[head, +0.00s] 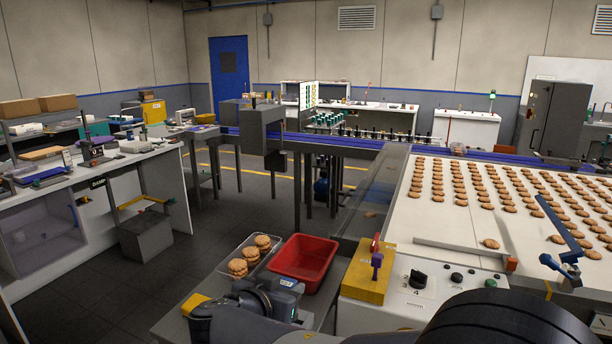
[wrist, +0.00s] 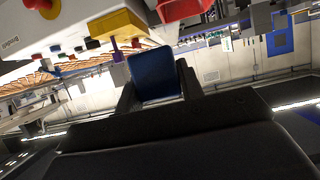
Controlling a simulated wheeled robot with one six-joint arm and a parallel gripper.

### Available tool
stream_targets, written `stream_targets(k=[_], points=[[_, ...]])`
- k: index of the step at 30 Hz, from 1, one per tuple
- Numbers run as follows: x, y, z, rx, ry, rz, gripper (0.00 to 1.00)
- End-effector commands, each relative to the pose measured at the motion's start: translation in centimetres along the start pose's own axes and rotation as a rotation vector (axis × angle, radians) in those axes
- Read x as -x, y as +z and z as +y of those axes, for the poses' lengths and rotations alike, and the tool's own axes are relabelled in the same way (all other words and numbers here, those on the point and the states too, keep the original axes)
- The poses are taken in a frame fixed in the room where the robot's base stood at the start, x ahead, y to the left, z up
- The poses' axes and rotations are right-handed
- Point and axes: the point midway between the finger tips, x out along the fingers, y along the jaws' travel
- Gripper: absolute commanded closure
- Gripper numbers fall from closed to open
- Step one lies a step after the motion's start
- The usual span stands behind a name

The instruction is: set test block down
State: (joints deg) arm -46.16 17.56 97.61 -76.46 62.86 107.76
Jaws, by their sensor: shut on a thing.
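The test block appears as a blue block (wrist: 153,73) in the wrist view, held between the two fingers of my gripper (wrist: 157,88). My gripper is shut on it. In the head view my wrist and arm reach in low at the bottom, over the near side table, and the block cannot be made out there. Whether the block touches any surface cannot be told.
On the side table (head: 180,322) stand a red bin (head: 303,262) and a clear tray (head: 222,268) with stacked biscuits. A yellow box (head: 366,280) with a purple handle is right of them, beside the control panel (head: 410,300). The biscuit conveyor (head: 425,232) lies further right.

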Motion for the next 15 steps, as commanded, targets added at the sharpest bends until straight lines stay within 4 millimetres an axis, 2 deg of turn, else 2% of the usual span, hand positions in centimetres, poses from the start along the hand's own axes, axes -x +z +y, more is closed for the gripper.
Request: stream_targets(k=[1,3,9,15], points=[[-1.9,0.1,1.0,0.001,0.006,-0.001,0.86],[-4.2,0.4,2.2,0.006,-0.003,-0.003,0.86],[-10.3,2.4,6.3,0.025,-0.041,-0.006,0.86],[-14.1,5.2,10.0,0.036,-0.073,-0.007,0.86]])
